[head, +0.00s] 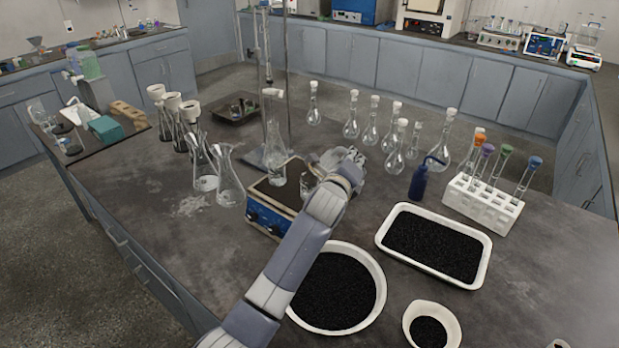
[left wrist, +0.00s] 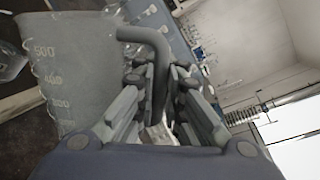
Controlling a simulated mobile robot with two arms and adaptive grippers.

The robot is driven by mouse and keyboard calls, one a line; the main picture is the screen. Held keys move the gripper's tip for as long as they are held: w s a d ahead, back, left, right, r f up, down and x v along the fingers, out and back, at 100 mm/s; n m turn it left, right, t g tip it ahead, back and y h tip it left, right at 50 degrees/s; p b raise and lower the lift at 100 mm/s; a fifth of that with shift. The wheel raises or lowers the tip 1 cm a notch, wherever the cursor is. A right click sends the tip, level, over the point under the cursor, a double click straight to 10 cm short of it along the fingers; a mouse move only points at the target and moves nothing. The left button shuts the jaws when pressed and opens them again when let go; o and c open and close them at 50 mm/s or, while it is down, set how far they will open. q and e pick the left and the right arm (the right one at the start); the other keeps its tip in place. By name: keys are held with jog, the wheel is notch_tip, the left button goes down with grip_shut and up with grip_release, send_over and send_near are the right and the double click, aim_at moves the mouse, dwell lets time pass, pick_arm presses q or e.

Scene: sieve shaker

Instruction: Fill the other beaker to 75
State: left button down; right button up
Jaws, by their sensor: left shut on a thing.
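My left gripper (head: 342,163) is over the right back part of the blue hotplate (head: 262,218). In the left wrist view, its fingers (left wrist: 160,100) are shut on the grey curved handle of a translucent graduated jug (left wrist: 85,75). The jug has marks up to 500; I cannot make out a liquid level in it. In the head view the jug (head: 323,161) is partly hidden by the gripper. A small clear beaker (head: 307,185) is at the hotplate's right side, just left of the gripper; its level is too small to read. My right gripper is not in view.
Several flasks stand left and behind. To the right are a blue wash bottle (head: 420,182), a tube rack (head: 482,203), a white tray (head: 385,238) and bowls of black grains (head: 335,290).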

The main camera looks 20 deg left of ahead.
pick_arm(q)
jog(key=shift+w+a+r+n+p, duration=0.1)
jog(key=shift+a+r+n+p, duration=0.05)
jog(key=shift+a+r+n, duration=0.3)
jog(key=shift+w+a+r+n+p, duration=0.15)
jog(key=shift+r+n, duration=0.1)
jog(key=shift+r, duration=0.25)
dwell(4.4)
